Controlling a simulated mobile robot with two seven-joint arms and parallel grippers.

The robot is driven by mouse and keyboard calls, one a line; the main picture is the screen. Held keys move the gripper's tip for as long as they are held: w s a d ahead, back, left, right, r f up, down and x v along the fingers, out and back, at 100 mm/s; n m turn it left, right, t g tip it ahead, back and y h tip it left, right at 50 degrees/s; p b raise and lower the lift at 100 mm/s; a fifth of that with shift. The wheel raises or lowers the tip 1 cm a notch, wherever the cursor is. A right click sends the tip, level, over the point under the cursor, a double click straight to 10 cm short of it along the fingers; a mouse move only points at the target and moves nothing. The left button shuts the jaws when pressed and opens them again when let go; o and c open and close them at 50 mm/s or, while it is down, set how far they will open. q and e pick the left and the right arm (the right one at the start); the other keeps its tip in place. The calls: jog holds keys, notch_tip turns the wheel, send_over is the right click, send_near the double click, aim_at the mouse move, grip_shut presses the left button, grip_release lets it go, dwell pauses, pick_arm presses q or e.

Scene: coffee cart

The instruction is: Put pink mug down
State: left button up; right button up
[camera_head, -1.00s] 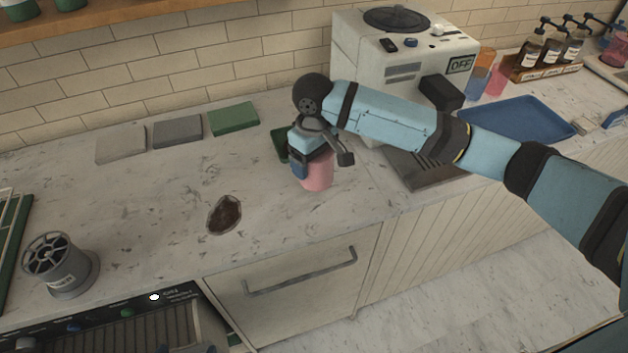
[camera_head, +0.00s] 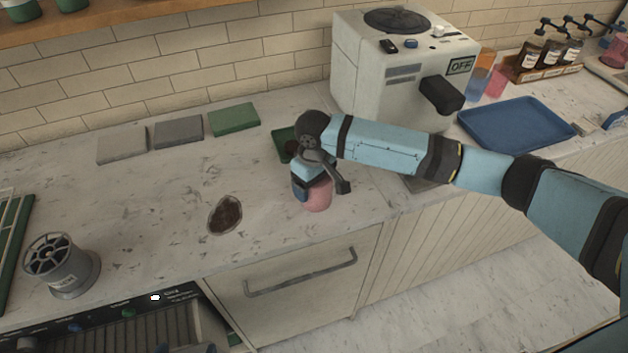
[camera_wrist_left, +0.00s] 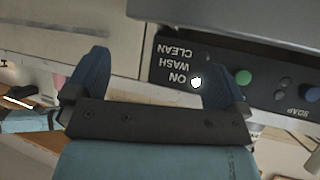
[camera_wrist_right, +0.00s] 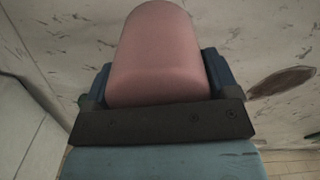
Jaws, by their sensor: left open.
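The pink mug (camera_head: 318,197) is near the front edge of the marble counter (camera_head: 160,200). My right gripper (camera_head: 311,182) has its fingers on both sides of the mug. In the right wrist view the pink mug (camera_wrist_right: 160,55) fills the space between the dark blue fingers of the right gripper (camera_wrist_right: 157,75). I cannot tell whether the mug's base touches the counter. My left gripper (camera_wrist_left: 155,75) is open and empty in the left wrist view, in front of a dark panel (camera_wrist_left: 245,85) with buttons. It does not show in the head view.
A brown stain (camera_head: 225,215) lies left of the mug. A dark green piece (camera_head: 282,146) is partly hidden behind my right gripper. A coffee machine (camera_head: 400,70) and a blue tray (camera_head: 515,125) stand to the right. A grey metal holder (camera_head: 62,265) stands far left.

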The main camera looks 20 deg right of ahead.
jog(key=shift+o, duration=1.3)
jog(key=shift+r, duration=0.1)
notch_tip(320, 180, up, 12)
jog(key=shift+r+b, duration=0.1)
jog(key=shift+b, duration=0.2)
